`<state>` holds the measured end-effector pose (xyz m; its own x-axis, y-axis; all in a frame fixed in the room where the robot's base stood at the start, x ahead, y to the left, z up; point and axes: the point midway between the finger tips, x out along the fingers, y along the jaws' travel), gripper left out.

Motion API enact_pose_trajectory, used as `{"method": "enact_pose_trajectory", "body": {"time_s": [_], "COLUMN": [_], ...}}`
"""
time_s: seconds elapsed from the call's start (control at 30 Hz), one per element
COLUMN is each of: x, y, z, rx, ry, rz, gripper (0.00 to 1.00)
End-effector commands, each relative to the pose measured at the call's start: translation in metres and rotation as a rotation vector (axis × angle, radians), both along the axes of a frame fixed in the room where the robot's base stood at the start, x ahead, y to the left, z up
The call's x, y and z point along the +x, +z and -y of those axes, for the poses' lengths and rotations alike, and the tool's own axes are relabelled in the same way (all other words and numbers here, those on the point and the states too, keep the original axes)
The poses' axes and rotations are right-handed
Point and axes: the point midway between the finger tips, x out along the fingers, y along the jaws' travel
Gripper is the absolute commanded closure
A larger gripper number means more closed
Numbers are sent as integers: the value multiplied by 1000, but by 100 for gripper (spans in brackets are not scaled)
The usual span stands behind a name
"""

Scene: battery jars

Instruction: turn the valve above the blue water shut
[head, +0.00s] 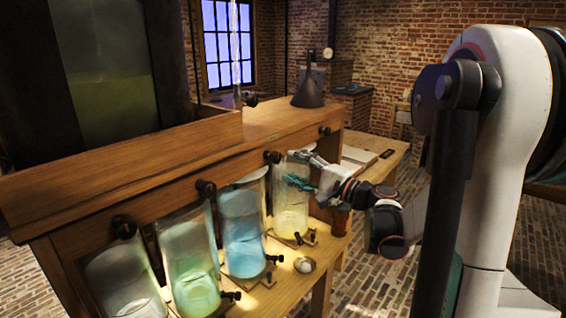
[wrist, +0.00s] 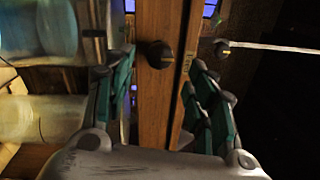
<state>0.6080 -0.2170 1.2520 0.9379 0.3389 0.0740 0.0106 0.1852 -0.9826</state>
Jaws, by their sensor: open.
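The blue water stands in a glass jar (head: 243,240), third from the left in the head view. The valve above it is a dark round knob (head: 272,157) on the wooden rail, by the jar's upper right. My gripper (head: 288,166) is open, in front of the yellow jar, its fingers pointing at this knob. A bluish jar (wrist: 38,25) shows at upper left there.
Clear, green (head: 190,272) and yellow (head: 291,205) jars share the lower shelf, with similar knobs (head: 206,188) above. A dark funnel (head: 309,92) stands on the bench top. A small bowl (head: 305,265) sits on the shelf. A tap (wrist: 222,47) with a pale tube shows beyond the rail.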

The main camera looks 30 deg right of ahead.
Motion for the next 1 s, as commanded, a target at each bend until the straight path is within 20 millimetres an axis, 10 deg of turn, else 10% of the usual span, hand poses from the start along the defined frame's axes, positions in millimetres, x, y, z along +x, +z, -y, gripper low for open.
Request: {"method": "enact_pose_trajectory", "body": {"time_s": [0.33,1.0], "x": [-39,-39], "y": [-3,-6], "z": [14,7], "rx": [-1,-27], "ry": [-1,11], "rz": [0,-15], "gripper": [49,49]}}
